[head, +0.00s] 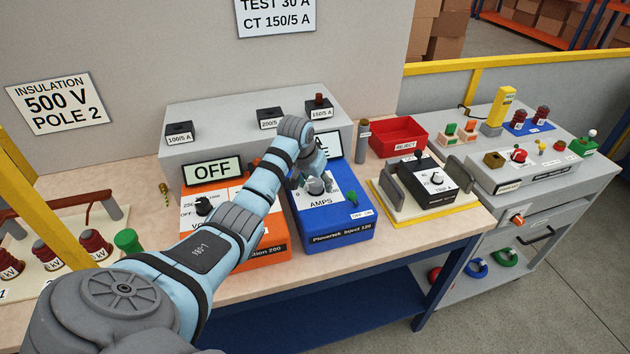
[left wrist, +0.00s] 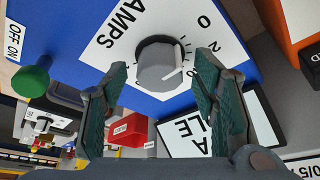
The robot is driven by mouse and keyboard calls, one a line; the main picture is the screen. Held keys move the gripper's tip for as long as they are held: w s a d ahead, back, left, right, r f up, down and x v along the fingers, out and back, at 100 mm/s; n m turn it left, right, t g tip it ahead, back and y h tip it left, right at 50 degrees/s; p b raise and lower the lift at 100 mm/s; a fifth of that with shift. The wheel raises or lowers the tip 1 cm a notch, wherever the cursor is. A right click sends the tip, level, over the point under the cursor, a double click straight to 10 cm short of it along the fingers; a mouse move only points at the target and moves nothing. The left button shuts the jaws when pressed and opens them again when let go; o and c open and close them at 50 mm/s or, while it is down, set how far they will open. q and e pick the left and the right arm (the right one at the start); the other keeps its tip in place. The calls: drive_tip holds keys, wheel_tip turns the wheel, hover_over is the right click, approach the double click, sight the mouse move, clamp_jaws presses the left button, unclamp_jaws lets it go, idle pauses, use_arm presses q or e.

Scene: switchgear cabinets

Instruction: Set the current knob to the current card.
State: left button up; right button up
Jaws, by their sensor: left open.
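The current card (head: 276,14) is a white sign on the wall reading "TEST 30 A, CT 150/5 A"; its top is cut off. The current knob (head: 316,186) is a round grey knob on the AMPS scale of the blue injector box (head: 340,226). In the left wrist view the knob (left wrist: 158,65) shows a white pointer line, with a printed scale partly hidden around it. My left gripper (head: 312,176) is open, one finger on either side of the knob. I cannot tell whether the fingers touch it. My right gripper is not in view.
An orange insulation tester (head: 265,242) with an OFF display stands left of the blue box. A green knob (head: 352,198) is on the blue box, right of the current knob. The box's display is partly hidden by my arm. A relay stand (head: 440,218) stands right.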

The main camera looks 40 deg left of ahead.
use_arm(q)
drive_tip(key=shift+s+r, duration=0.1)
drive_tip(key=shift+s, duration=0.1)
drive_tip(key=c, duration=1.2)
drive_tip(key=shift+o, duration=0.2)
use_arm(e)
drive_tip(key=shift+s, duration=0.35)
